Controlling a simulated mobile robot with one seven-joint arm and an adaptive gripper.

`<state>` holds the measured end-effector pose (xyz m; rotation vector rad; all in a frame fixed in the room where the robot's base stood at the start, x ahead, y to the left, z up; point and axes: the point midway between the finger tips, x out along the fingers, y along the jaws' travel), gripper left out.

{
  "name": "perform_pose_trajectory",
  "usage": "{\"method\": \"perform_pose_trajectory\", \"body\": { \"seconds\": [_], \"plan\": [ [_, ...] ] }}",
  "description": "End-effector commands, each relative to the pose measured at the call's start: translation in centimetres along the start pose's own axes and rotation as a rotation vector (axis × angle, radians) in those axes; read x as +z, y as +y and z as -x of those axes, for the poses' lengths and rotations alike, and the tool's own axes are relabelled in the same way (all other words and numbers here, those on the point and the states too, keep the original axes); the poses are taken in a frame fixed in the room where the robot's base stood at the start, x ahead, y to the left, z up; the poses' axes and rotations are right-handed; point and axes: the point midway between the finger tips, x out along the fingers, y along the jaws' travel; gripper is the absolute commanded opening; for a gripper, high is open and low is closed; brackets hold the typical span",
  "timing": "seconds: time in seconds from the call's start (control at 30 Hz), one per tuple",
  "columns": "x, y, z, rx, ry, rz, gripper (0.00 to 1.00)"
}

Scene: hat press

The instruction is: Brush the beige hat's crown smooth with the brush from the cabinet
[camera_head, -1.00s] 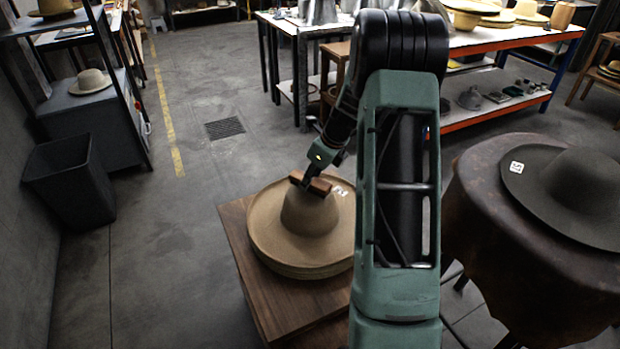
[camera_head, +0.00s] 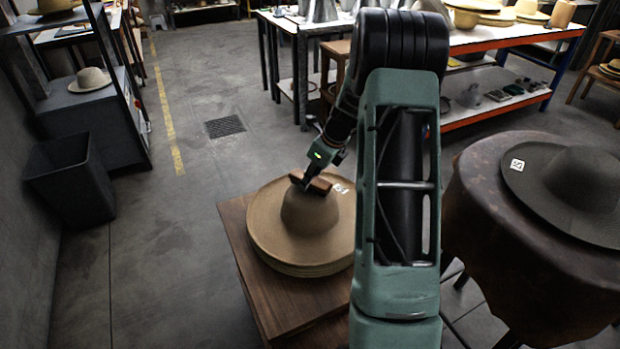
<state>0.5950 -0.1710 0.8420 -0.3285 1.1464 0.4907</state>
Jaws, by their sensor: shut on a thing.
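The beige hat (camera_head: 302,221) lies brim down, crown up, on a wooden cabinet (camera_head: 262,297), with what look like more brims stacked beneath it. A white tag shows on its brim, close to the arm. My gripper (camera_head: 308,181) is over the top of the crown, shut on a small brown wooden brush (camera_head: 318,185). The brush lies across the crown's top and appears to touch it; the exact contact is hidden. My arm covers the right edge of the brim.
A dark grey hat (camera_head: 574,190) lies on a round, leather-covered stand (camera_head: 520,275) at right. A dark bin (camera_head: 70,180) stands at left. A worktable (camera_head: 500,40) with hats is at the back. Open floor lies between.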

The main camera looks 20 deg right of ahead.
Motion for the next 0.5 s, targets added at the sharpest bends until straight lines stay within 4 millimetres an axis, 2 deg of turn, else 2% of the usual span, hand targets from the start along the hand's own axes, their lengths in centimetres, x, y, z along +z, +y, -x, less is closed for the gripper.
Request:
{"method": "perform_pose_trajectory", "body": {
  "seconds": [0.5],
  "plan": [
    [-0.26, 0.01, -0.63, 0.0, 0.0, 0.0, 0.09]
  ]
}}
